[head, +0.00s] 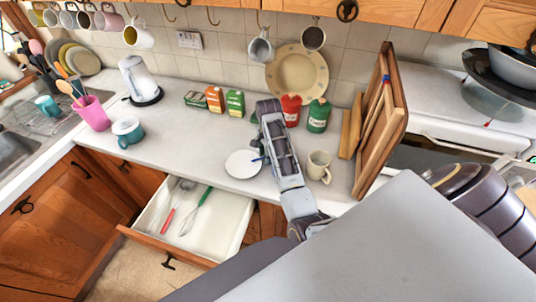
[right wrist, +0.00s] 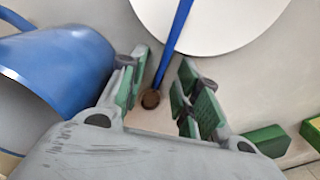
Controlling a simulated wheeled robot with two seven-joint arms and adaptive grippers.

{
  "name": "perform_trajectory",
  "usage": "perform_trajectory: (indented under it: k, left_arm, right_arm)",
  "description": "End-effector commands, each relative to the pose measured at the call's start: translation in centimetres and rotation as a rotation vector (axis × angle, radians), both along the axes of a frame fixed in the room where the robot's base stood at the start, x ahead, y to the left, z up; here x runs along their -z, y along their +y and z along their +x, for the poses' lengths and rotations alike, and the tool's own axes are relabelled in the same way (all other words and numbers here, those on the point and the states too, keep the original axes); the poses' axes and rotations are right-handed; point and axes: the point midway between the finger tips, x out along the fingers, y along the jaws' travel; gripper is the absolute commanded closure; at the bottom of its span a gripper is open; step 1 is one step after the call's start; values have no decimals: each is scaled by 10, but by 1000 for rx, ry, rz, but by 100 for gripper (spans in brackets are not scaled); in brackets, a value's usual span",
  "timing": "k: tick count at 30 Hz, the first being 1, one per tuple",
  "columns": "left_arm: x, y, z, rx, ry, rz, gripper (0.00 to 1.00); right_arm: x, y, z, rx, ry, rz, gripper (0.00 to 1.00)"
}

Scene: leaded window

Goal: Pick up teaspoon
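The teaspoon (right wrist: 172,45) shows in the right wrist view as a thin blue shaft with a round brown end. It reaches over the edge of a white plate (right wrist: 215,18). In the head view a bit of the blue spoon (head: 257,159) shows at the right side of the plate (head: 240,166). My right gripper (right wrist: 163,95) is open, with its green-padded fingers on either side of the brown end and gaps on both sides. In the head view my right gripper (head: 257,140) is over the counter, mostly hidden by its own arm. My left gripper is out of view.
A blue mug (right wrist: 50,75) is close left of the fingers in the right wrist view. A cream mug (head: 319,167), red canister (head: 291,112) and green canister (head: 319,118) stand near my arm. An open drawer (head: 225,228) holds utensils.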

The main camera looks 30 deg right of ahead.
Motion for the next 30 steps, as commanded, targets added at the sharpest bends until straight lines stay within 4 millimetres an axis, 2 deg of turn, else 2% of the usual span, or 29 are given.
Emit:
perform_trajectory:
  k: [13,14,21,30]
  left_arm:
    - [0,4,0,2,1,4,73]
    - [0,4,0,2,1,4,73]
    - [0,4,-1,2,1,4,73]
    - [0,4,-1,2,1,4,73]
  right_arm:
    - [0,0,0,0,0,0,67]
    - [0,0,0,0,0,0,68]
    - [0,0,0,0,0,0,99]
    - [0,0,0,0,0,0,100]
